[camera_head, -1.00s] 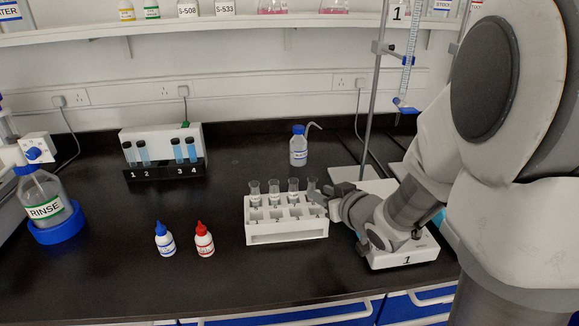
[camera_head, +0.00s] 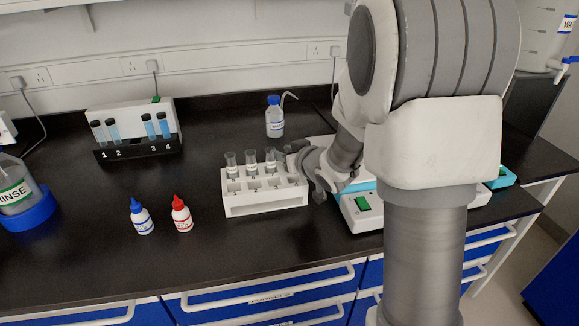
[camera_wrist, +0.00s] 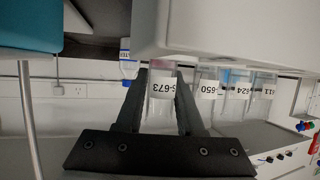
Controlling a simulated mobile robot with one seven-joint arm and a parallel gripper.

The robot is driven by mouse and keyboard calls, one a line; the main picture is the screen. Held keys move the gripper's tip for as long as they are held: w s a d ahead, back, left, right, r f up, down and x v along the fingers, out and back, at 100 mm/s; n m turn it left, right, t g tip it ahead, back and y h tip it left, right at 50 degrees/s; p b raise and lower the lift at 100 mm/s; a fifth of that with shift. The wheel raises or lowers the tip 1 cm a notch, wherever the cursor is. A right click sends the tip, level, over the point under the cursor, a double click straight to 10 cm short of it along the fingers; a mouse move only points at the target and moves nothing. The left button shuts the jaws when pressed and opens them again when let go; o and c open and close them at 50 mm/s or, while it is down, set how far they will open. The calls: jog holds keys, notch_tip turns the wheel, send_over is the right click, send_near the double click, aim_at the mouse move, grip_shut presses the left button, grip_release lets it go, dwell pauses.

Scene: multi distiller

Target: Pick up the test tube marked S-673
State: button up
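In the wrist view the clear test tube marked S-673 (camera_wrist: 161,88) stands between the two dark fingers of my gripper (camera_wrist: 161,80). Its label is upside down in that picture. The fingers lie close along both sides; I cannot tell whether they press on it. Tubes marked 650 (camera_wrist: 208,87), 624 (camera_wrist: 243,88) and 611 (camera_wrist: 266,92) stand in a row to its right, at about the same level. In the head view my gripper (camera_head: 291,152) is at the right end of the white rack (camera_head: 266,204), and the tube there is partly hidden.
A white device with a green button (camera_head: 363,206) stands right of the rack, partly behind my arm. A blue-capped wash bottle (camera_head: 274,118) is behind. A blue-capped (camera_head: 141,217) and a red-capped bottle (camera_head: 181,215) stand left. The dark bench front is clear.

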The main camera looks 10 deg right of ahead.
grip_shut()
